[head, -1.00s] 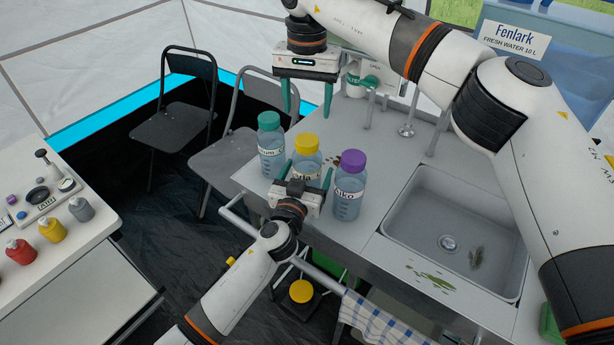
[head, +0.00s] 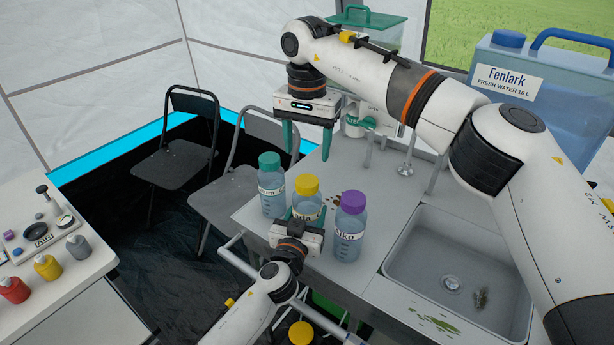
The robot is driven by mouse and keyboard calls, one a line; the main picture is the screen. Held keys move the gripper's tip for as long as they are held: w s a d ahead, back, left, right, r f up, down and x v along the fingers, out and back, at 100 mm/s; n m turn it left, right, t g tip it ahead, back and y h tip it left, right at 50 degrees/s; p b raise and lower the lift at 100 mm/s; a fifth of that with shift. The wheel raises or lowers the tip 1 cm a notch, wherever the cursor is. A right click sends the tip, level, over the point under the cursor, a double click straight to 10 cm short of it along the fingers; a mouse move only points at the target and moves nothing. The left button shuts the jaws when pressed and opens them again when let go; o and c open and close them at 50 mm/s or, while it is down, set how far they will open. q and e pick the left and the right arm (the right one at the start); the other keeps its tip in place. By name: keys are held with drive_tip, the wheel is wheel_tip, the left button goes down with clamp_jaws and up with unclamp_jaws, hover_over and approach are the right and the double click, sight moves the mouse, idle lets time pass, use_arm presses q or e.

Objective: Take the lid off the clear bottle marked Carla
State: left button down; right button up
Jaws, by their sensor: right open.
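A clear bottle with a yellow lid (head: 307,185) stands upright between two others on the counter. Its label (head: 303,216) is partly covered and only its last letters show. My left gripper (head: 306,215) has its teal fingers on both sides of this bottle's body and looks shut on it. My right gripper (head: 309,156) is open and empty, pointing down above the yellow lid and apart from it. The lid sits on the bottle.
A teal-lidded bottle (head: 271,192) stands close on the left and a purple-lidded bottle marked Aiko (head: 348,230) close on the right. The sink (head: 428,258) is to the right. A water container (head: 560,85) stands behind my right arm. Chairs (head: 176,150) are at the left.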

sight(307, 181)
drive_tip(key=m, duration=0.8)
drive_tip(key=shift+m, duration=0.4)
drive_tip(key=m, duration=3.7)
drive_tip(key=shift+m, duration=0.3)
drive_tip(key=m, duration=0.5)
drive_tip(key=shift+f+m, duration=0.45)
drive_tip(key=shift+m, duration=0.05)
wheel_tip(307, 181, down, 7)
drive_tip(key=shift+f, duration=0.1)
